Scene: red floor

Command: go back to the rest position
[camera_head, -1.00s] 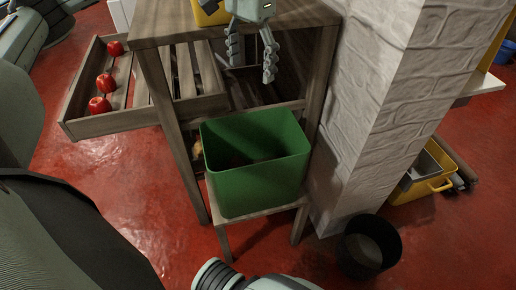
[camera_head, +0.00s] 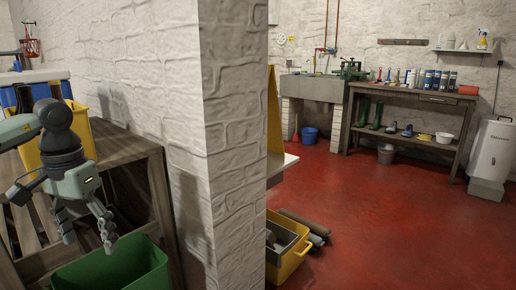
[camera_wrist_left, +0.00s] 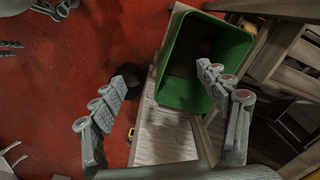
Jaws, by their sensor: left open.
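My left gripper (camera_head: 88,226) is open and empty at the left of the head view, above the green bin (camera_head: 118,268). Its two fingers point down and stand apart. In the left wrist view the open fingers (camera_wrist_left: 165,100) show large, with the green bin (camera_wrist_left: 168,84) beyond and between them. The bin's inside is dark there and I cannot tell what it holds. My right gripper does not show clearly in any view.
A white brick pillar (camera_head: 238,150) stands close to the right of the bin. A yellow crate (camera_head: 88,140) sits on the wooden shelf (camera_head: 120,145) behind my gripper. A yellow bin (camera_head: 292,262) is on the floor. The red floor (camera_head: 380,215) is open toward a far workbench (camera_head: 412,95).

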